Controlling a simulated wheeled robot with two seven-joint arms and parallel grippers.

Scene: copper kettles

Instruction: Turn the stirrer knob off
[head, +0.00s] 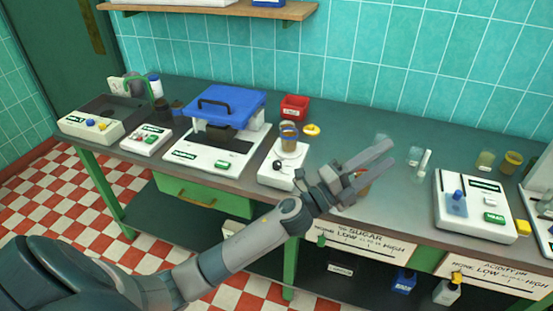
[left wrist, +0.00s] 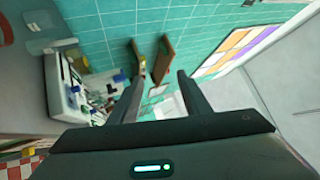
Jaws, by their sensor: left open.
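The stirrer (head: 270,178) is a small white unit near the front edge of the counter. A beaker of brown liquid (head: 289,138) stands on it. A dark round knob (head: 277,164) shows on the stirrer; its setting is too small to tell. My left gripper (head: 388,156) is open and empty above the counter, right of the stirrer and apart from it, with its fingers pointing right. In the left wrist view the open fingers (left wrist: 160,80) have nothing between them. My left wrist hides part of the counter just right of the stirrer. My right gripper is out of view.
A blue-lidded machine (head: 230,105) stands left of the stirrer, a red bin (head: 294,107) and yellow ring (head: 312,130) behind it. Right are small glass vessels (head: 415,155) and a white instrument (head: 473,207). A sugar label board (head: 365,247) hangs below the counter edge.

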